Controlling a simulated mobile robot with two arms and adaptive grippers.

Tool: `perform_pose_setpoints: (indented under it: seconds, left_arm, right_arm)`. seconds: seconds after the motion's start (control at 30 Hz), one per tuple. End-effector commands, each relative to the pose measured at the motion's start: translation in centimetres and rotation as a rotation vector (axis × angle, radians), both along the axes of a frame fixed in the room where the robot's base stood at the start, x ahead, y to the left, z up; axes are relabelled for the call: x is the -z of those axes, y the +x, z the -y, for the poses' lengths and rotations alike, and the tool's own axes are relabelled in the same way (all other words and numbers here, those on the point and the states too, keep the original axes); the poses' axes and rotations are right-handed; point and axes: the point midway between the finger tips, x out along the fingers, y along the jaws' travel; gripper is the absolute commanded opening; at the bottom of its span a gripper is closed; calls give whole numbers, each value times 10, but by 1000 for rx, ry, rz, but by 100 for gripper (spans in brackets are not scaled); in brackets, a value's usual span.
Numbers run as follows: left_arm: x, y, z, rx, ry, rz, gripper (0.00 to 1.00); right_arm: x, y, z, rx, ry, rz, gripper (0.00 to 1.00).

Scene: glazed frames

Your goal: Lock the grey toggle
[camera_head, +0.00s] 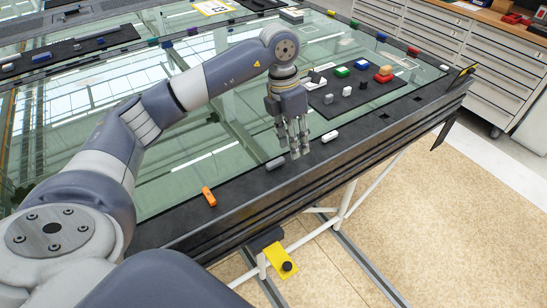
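The grey toggle (276,163) is a small grey block on the dark front rail of the glazed frame. My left gripper (296,148) points down over the rail, just to the right of the grey toggle and apart from it in the picture. Its fingers look spread, with nothing between them. A white toggle (329,136) lies further right on the same rail, and an orange toggle (208,196) lies further left, turned across the rail. My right gripper is not in view.
A dark board (354,102) with several small coloured blocks lies on the glass to the right. A yellow piece with a black knob (281,261) hangs below the frame's front edge. Grey drawer cabinets (490,75) stand behind.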

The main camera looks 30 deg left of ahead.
Motion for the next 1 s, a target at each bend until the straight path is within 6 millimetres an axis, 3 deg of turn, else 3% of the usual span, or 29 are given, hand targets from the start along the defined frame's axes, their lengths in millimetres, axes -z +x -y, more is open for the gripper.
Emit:
perform_pose_setpoints:
  seconds: [0.03, 0.1, 0.2, 0.37, 0.73, 1.0]
  left_arm:
    - [-7, 0, -20, -22, 63, -8, 34]
    - [-13, -3, -40, -46, 126, -23, 34]
    - [-16, -5, -53, -63, 169, -36, 34]
    - [0, -6, -55, -65, 176, -42, 34]
    - [67, -7, -53, -63, 174, -42, 34]
    - [89, -6, -53, -63, 171, -37, 34]
  right_arm:
    - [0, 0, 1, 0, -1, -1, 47]
    - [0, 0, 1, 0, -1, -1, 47]
    - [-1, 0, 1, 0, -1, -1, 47]
    - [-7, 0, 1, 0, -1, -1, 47]
    - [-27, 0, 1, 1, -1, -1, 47]
    - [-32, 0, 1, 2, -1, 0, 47]
